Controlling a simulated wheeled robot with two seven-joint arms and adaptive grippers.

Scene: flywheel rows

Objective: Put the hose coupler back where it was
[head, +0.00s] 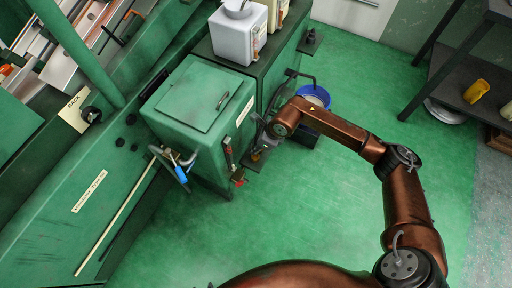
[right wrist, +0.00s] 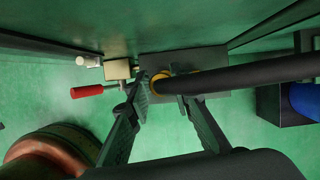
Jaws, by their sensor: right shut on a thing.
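The hose coupler shows as a brass-yellow ring (right wrist: 160,82) between the fingers of my right gripper (right wrist: 172,92), which is shut on it. In the head view my right gripper (head: 262,146) is beside the green cabinet, and a small brass piece (head: 256,155) shows under it. A dark grey plate (right wrist: 212,60) lies behind the coupler in the right wrist view. I cannot tell whether the coupler touches that plate. A dark bar hides part of the coupler. My left gripper is not in view.
The green cabinet (head: 195,95) stands just left of my right gripper. A red-handled valve (right wrist: 88,91) is close to the fingers. A blue bucket (head: 316,95) stands behind my forearm. The green floor (head: 310,205) is open in the middle.

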